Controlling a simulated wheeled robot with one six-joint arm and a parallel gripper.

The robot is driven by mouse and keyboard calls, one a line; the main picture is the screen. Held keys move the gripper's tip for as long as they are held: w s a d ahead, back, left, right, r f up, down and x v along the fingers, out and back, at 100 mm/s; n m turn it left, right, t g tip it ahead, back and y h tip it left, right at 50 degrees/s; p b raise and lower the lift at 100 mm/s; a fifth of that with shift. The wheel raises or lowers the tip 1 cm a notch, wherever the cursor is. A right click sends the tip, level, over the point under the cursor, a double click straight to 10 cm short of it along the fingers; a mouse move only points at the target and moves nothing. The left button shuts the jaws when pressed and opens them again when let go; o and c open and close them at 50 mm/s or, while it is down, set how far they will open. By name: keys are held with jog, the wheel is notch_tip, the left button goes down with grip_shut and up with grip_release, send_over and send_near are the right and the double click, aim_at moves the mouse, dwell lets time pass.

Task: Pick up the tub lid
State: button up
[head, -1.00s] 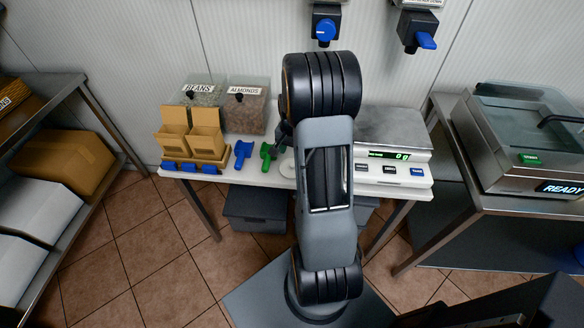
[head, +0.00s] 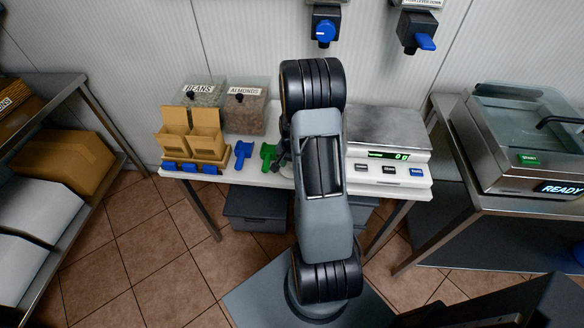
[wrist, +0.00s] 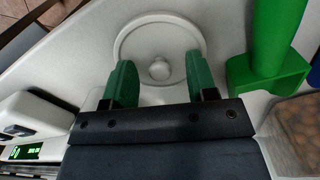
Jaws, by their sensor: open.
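The tub lid is a round white disc (wrist: 160,28) with a raised rim and a small knob (wrist: 159,69) at its middle. It lies flat on the white table top in the wrist view. My gripper (wrist: 158,78) is open, with its green-tipped fingers to either side of the knob and over the lid. I cannot tell whether the fingertips touch the lid. In the head view my arm hides the gripper and nearly all of the lid.
A green scoop (wrist: 270,55) stands close to the lid, and it also shows in the head view (head: 268,156). Bins of beans (head: 205,91) and almonds (head: 244,108) stand behind. A scale (head: 389,142) is at right.

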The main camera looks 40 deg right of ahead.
grip_shut()
dwell(0.3)
